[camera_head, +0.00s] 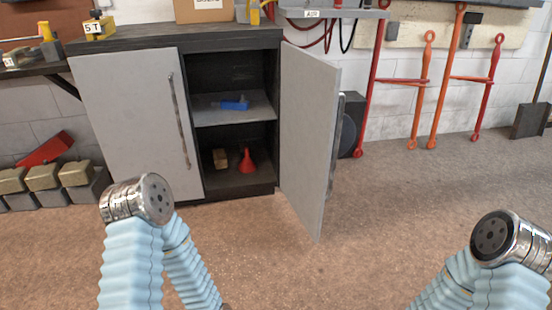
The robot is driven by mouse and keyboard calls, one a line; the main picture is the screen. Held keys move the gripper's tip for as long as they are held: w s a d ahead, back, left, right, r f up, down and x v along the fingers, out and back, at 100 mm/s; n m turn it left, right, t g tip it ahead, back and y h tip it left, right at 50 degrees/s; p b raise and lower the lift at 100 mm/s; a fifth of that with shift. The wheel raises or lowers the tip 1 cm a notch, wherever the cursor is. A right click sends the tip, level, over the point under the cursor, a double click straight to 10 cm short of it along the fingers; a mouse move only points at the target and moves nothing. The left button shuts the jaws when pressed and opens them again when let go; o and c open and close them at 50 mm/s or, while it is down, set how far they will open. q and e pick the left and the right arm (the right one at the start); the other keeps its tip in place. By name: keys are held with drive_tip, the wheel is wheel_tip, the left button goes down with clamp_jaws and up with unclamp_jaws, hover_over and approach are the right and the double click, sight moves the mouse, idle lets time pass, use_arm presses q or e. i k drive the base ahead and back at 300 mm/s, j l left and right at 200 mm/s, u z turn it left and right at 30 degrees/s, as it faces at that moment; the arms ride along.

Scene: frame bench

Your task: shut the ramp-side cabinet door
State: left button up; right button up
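The grey cabinet (228,190) stands against the back wall with a dark top and dark frame. Its right door (308,130) is swung wide open toward me, hinged on the cabinet's right side. A vertical bar handle (336,145) shows at that door's outer face. The left door (130,125) is shut, with a long bar handle (179,120). My two arms show in light blue sleeves with metal joints, low left and low right, apart from both doors. Neither gripper is in view.
Inside the open half are a blue tool (235,104) on the shelf, and a red funnel (247,161) and small brown block (220,158) below. Red and orange frames (417,90) lean on the wall at right. Floor (300,270) before the cabinet is clear.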

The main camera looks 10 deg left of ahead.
sight(310, 84)
drive_tip(key=i+l+u, duration=0.1)
drive_tip(key=u, duration=0.35)
drive_tip(key=l+u, duration=0.15)
drive_tip(key=u, duration=0.25)
drive_tip(key=i+l+u, duration=0.1)
drive_tip(key=u, duration=0.35)
drive_tip(key=l+u, duration=0.2)
drive_tip(key=u, duration=0.2)
drive_tip(key=l, duration=1.45)
drive_tip(key=i+l, duration=0.15)
drive_tip(key=l, duration=1.3)
drive_tip(key=k+l+u, duration=0.2)
drive_tip(key=i+l, duration=0.05)
